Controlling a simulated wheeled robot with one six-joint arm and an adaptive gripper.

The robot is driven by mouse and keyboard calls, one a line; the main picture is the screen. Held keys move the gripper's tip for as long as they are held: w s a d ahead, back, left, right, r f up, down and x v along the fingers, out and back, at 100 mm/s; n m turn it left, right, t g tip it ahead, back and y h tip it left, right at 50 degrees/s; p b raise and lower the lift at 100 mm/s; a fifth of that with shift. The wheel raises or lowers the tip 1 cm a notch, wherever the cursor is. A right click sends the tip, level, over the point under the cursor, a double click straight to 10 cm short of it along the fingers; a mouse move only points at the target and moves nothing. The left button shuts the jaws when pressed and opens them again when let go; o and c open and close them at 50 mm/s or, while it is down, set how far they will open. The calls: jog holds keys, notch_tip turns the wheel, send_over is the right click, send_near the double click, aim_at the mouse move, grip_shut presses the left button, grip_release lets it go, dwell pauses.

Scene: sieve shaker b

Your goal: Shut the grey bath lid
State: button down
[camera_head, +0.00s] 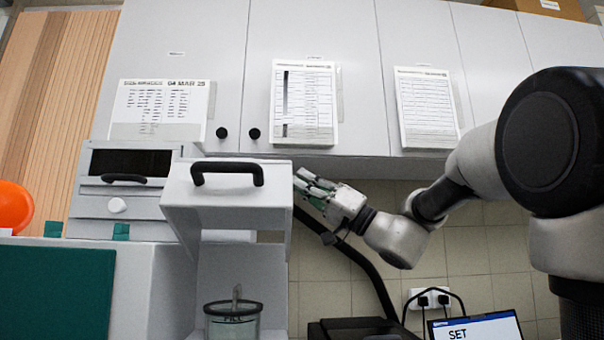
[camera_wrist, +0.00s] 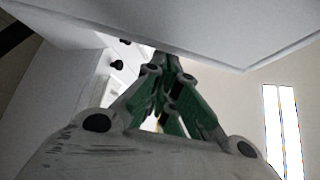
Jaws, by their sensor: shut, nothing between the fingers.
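The grey bath lid (camera_head: 235,205) is a box-like hood with a black arched handle (camera_head: 228,173) on its upper face. It stands raised in the head view, with an open space beneath it. A clear jar marked FILL (camera_head: 233,322) shows below the lid. My gripper (camera_head: 300,182) is shut and empty, just right of the lid's upper right side; I cannot tell if it touches. In the wrist view my green-padded fingers (camera_wrist: 162,65) come together under a large pale panel (camera_wrist: 200,25), which looks like the lid.
A grey unit (camera_head: 125,190) with a dark window and black handle stands left of the lid. Cabinets with paper sheets (camera_head: 303,105) are behind. A laptop (camera_head: 478,328) and a black box (camera_head: 360,330) are at the lower right. An orange dome (camera_head: 14,207) is far left.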

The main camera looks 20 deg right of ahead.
jog(key=s+f+n+g, duration=0.1)
jog(key=s+f, duration=0.2)
jog(key=f, duration=0.5)
jog(key=shift+s+a+y, duration=0.25)
jog(key=shift+a+y, duration=0.1)
jog(key=shift+y, duration=0.05)
jog(key=shift+f, duration=0.15)
